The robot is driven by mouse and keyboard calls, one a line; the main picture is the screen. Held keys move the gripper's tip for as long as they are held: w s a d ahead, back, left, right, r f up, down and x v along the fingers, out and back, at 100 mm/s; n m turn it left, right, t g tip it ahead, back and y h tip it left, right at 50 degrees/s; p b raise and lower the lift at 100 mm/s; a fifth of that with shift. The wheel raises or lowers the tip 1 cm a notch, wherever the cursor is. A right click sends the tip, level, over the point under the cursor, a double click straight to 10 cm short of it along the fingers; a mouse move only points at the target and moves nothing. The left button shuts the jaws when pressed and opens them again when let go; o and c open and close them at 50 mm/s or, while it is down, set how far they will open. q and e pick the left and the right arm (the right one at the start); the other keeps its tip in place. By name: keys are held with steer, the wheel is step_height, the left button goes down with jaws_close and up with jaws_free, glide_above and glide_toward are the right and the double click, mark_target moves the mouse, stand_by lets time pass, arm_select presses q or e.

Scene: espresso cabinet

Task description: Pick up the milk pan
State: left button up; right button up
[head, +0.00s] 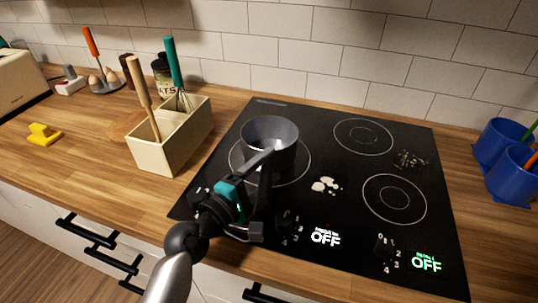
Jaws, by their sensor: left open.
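The milk pan (270,132) is a dark grey pan standing upright on the back left burner ring of the black cooktop (333,222). Its handle extends toward the front, where my left gripper partly hides it. My left gripper (262,172) comes in from the lower left and is in front of the pan. It is open; I cannot tell whether its fingers touch the handle. My right gripper is not in view.
A beige utensil box (160,157) with a whisk and wooden tool stands left of the cooktop. White spilled bits (326,185) and dark crumbs (411,160) lie on the cooktop. Blue cups (497,143) stand at the right. A tiled wall (330,45) closes the back.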

arm_select(q)
steer(key=shift+c, duration=0.3)
jaws_close()
stand_by(1.0)
steer(key=shift+r, duration=0.2)
